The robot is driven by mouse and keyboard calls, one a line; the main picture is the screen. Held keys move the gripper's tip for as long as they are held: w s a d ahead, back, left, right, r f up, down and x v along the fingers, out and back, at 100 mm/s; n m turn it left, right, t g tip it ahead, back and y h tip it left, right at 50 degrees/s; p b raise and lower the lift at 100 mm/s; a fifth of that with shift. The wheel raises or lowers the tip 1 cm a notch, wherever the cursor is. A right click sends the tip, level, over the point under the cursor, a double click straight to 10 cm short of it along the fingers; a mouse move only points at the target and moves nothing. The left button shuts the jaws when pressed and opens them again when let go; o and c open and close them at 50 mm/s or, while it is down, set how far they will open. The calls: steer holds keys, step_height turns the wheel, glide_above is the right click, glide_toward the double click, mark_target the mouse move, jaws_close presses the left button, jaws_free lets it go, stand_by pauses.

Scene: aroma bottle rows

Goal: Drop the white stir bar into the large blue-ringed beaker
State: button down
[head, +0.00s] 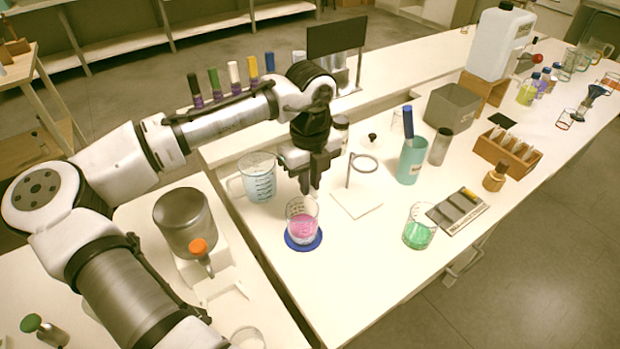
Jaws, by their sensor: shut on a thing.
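My gripper (308,188) points down just above and behind a glass beaker of pink liquid (302,226), which stands on a round blue disc (304,243). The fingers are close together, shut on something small. I take it to be the white stir bar, but it is too small or hidden to make out. A larger beaker with a handle and pale blue contents (259,181) stands to the left of my gripper. No other stir bar is visible on the table. I cannot clearly make out a blue ring on either beaker's wall.
A ring stand (356,198) is close on the right of my gripper. Further right are a teal cup (411,162), a green-liquid beaker (419,228) and a wooden rack (507,154). A grey canister (184,222) stands at left. The table front between the pink and green beakers is clear.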

steer(key=c, duration=1.4)
jaws_free()
steer(key=shift+o, duration=0.2)
steer(key=shift+r, duration=0.1)
step_height(320, 180, up, 14)
steer(key=b, duration=0.1)
steer(key=shift+b, duration=0.3)
